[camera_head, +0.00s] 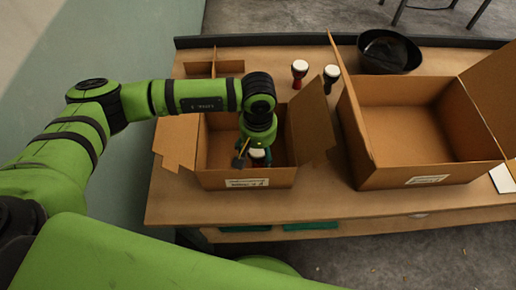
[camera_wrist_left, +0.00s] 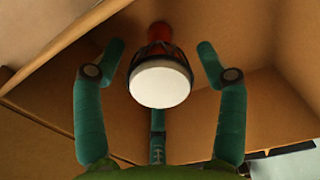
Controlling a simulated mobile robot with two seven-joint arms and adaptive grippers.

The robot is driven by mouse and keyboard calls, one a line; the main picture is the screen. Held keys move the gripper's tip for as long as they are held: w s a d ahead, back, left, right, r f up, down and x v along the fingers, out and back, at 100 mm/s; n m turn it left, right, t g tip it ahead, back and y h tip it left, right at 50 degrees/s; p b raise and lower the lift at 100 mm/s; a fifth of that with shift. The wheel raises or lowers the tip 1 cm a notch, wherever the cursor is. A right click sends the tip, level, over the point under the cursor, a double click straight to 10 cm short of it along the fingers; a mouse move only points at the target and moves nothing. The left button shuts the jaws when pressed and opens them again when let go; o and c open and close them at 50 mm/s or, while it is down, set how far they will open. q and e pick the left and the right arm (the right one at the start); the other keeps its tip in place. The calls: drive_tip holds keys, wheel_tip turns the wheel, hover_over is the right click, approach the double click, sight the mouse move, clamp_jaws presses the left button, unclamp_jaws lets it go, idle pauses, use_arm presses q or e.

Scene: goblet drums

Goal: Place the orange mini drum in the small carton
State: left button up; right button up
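The orange mini drum (camera_wrist_left: 158,55) has an orange-red body, dark cords and a white head that faces the left wrist camera. In the head view its white head (camera_head: 258,155) shows inside the small carton (camera_head: 218,178), near the front wall. My left gripper (camera_head: 250,150) reaches down into this carton over the drum. In the left wrist view its three green fingers (camera_wrist_left: 158,85) are spread around the drum, with visible gaps on both sides. The drum's foot appears to be against the carton's cardboard, though the exact contact is hard to see. My right gripper is out of view.
A large open carton (camera_head: 420,178) stands to the right. A red drum (camera_head: 299,70), a dark drum (camera_head: 331,76) and a black bowl (camera_head: 388,52) stand at the back of the wooden table (camera_head: 330,202). The small carton's raised right flap (camera_head: 311,122) is close to my left gripper.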

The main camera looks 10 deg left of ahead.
use_arm(q)
drive_tip(key=shift+r, duration=0.35)
wheel_tip(320, 180, up, 12)
drive_tip(key=b, duration=0.3)
drive_tip(key=shift+f, duration=0.15)
drive_tip(key=shift+s+f, duration=0.1)
idle(0.3)
